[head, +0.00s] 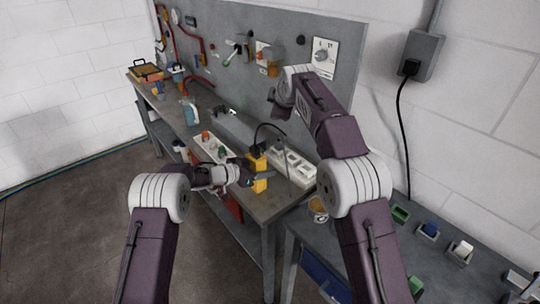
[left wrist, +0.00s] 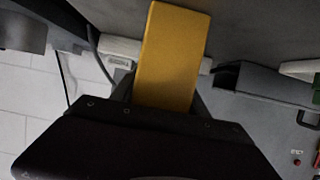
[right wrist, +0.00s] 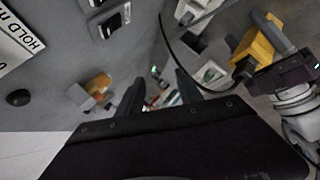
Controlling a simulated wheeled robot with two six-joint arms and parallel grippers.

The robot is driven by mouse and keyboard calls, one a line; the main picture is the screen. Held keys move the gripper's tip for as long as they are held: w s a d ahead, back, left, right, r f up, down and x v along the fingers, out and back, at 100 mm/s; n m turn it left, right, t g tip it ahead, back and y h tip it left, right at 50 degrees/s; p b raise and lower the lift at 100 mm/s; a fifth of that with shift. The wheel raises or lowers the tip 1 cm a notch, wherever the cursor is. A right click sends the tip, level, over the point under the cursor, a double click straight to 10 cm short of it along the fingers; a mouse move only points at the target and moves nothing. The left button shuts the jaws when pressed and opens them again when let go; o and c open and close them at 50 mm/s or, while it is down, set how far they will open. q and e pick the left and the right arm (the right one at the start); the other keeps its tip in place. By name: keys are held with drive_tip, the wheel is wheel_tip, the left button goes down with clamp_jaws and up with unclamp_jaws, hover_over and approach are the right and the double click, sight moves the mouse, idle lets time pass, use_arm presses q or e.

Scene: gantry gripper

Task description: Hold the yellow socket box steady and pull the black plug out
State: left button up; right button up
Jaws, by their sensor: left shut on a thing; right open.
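The yellow socket box (head: 259,164) stands near the front edge of the workbench. My left gripper (head: 256,179) is shut on it; the left wrist view shows the box (left wrist: 170,60) between the fingers. In the right wrist view the box (right wrist: 258,47) is tilted in the picture, with my left gripper across it. The black plug (right wrist: 243,69) is at one end of the box, with a black cable curving away from it. My right gripper (right wrist: 158,88) is open and empty, apart from the box and plug. In the head view it is raised near the pegboard, its fingers partly hidden.
A white power strip (head: 293,168) lies right of the box. A white tray with small parts (head: 212,147) and a spray bottle (head: 190,108) stand farther left on the bench. The grey pegboard (head: 225,25) with tools rises behind. A lower table (head: 400,240) holds small green, blue and white parts.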

sight(253, 146)
drive_tip(key=w+d+n+t+h, duration=0.1)
drive_tip(key=w+d+n+t, duration=0.25)
drive_tip(key=n, duration=0.55)
drive_tip(key=s+a+f+n+y, duration=0.2)
drive_tip(key=s+n, duration=0.1)
drive_tip(key=n, duration=0.3)
drive_tip(key=s+a+f+n+g+y, duration=0.1)
drive_tip(key=s+a+f+n+y, duration=0.1)
drive_tip(key=n, duration=0.4)
drive_tip(key=s+a+f+n+y, duration=0.2)
drive_tip(key=s+a+n+y, duration=0.1)
drive_tip(key=s+a+n, duration=0.1)
drive_tip(key=shift+s+n, duration=0.5)
drive_tip(key=shift+n, duration=0.5)
drive_tip(key=s+d+f+n+g, duration=0.1)
drive_tip(key=s+d+f+g, duration=0.1)
drive_tip(key=s, duration=0.4)
drive_tip(key=shift+t, duration=0.25)
drive_tip(key=x, duration=1.2)
drive_tip(key=shift+w+a+r, duration=0.2)
drive_tip(key=shift+w+r, duration=0.05)
